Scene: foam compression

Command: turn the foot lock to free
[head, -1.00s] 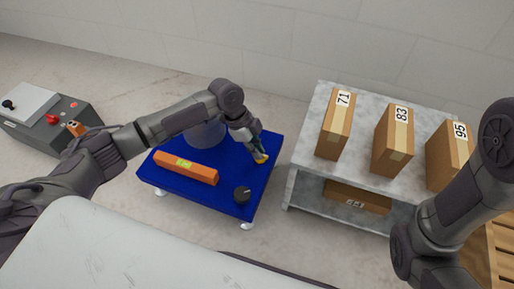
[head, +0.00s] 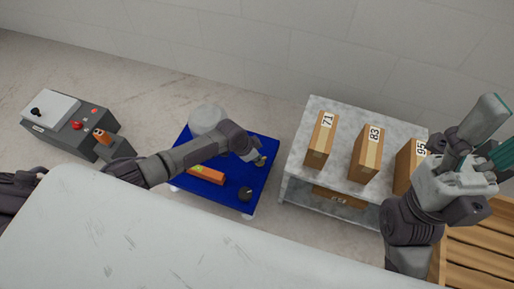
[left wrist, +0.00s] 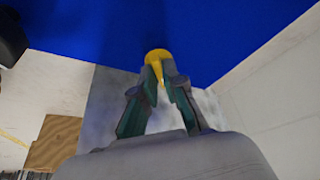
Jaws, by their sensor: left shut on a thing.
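The blue platform (head: 225,200) stands low on small casters on the floor. A yellow piece at its right edge, which looks like the foot lock, shows clearly in the left wrist view (left wrist: 156,55). My left gripper (head: 260,160) reaches over the platform, and in the left wrist view its fingers (left wrist: 160,72) are shut on the yellow stem below the round top. In the head view the gripper hides most of the yellow piece. My right gripper (head: 500,130) is raised at the right, its fingers apart and empty.
An orange bar (head: 207,175), a black knob (head: 245,194) and a pale round object (head: 207,119) are on the platform. A grey shelf (head: 300,160) with numbered cartons stands to its right. A control box (head: 68,125) is at left, a wooden slatted thing (head: 480,250) lower right.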

